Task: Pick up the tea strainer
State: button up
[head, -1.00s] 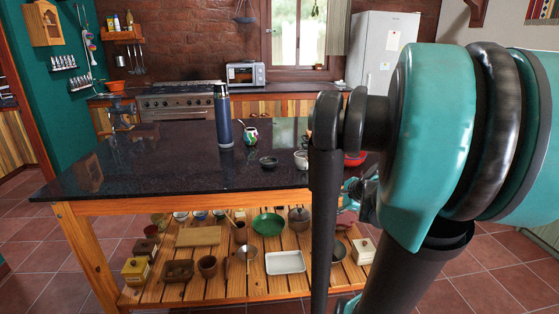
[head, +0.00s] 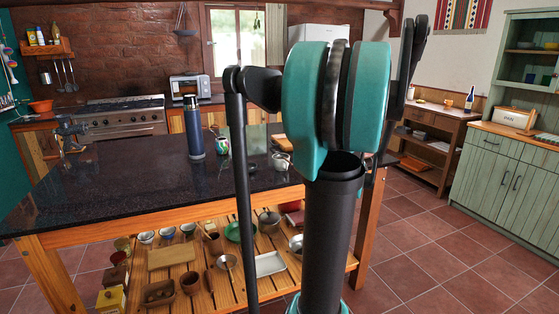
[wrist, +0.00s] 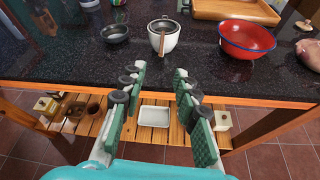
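In the wrist view a white cup (wrist: 155,44) stands on the dark countertop, with a brown stick-like handle (wrist: 163,44) across its front. This may be the tea strainer resting on the cup, but it is too small to be sure. The cup also shows in the head view (head: 283,161), beside my arm. My gripper (wrist: 160,78) is open and empty, its two green-padded fingers spread before the counter's front edge, with the cup beyond them. The gripper is hidden in the head view.
A dark bowl (wrist: 115,33) is left of the cup and a red bowl (wrist: 247,38) right of it; a wooden tray (wrist: 236,11) lies behind. A tall blue flask (head: 194,128) stands on the counter (head: 110,185). The slatted lower shelf holds pots and a white tray (head: 270,264).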

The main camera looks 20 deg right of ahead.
aim_at(290, 163)
jog(key=x, duration=1.3)
jog(key=shift+w+d, duration=0.1)
jog(key=shift+w, duration=0.2)
grip_shut()
